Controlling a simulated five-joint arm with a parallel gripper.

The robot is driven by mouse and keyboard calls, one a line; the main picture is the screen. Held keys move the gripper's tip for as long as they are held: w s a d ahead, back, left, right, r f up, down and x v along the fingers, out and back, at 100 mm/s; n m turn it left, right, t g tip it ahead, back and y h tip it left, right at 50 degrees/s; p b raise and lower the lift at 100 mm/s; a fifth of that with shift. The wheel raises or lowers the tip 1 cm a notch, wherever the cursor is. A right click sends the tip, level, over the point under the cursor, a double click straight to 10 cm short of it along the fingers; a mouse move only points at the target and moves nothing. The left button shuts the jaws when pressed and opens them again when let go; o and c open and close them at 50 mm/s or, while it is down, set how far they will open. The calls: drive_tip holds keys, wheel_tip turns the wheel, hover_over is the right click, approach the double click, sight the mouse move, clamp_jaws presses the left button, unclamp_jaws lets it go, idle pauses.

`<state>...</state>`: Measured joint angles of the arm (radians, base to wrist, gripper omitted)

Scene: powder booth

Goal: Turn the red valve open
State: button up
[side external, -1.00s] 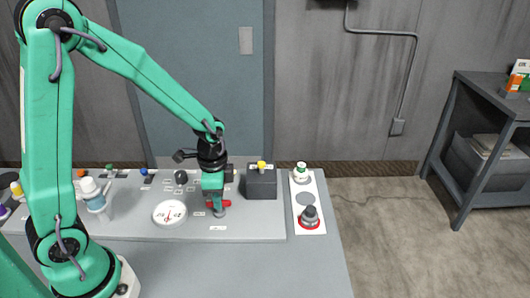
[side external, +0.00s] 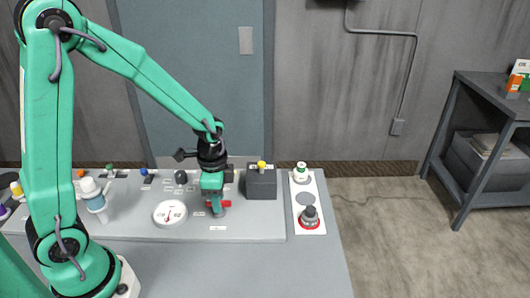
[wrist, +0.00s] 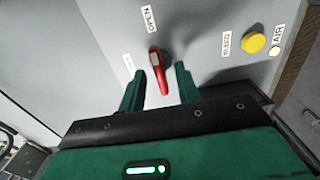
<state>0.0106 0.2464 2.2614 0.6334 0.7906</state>
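The red valve (wrist: 157,72) shows in the wrist view as a red lever between my two green fingers. My gripper (wrist: 160,88) is open around it, with a narrow gap on each side. An OPEN label (wrist: 148,18) lies beyond the lever's far end, and another small label (wrist: 127,66) is to its left. In the side view, my gripper (side external: 217,209) points down at the panel, and the red valve (side external: 225,204) shows partly behind its fingers. The rest of the valve is hidden there.
A white gauge (side external: 170,214) sits on the panel left of my gripper. A dark box with a yellow button (side external: 262,165) stands close on the right. Beyond it is a white plate with a red-ringed grey knob (side external: 309,218). The front of the bench is clear.

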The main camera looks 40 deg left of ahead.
drive_tip(key=shift+r, duration=0.1)
drive_tip(key=shift+r, duration=3.75)
drive_tip(key=shift+r, duration=0.1)
drive_tip(key=s+r+n+t, duration=0.5)
drive_tip(key=s+r+n, duration=0.4)
drive_tip(key=s+r, duration=0.2)
drive_tip(key=shift+a+r+t, duration=0.2)
drive_tip(key=shift+r+t, duration=0.05)
drive_tip(key=shift+t, duration=0.05)
drive_tip(key=shift+s, duration=0.1)
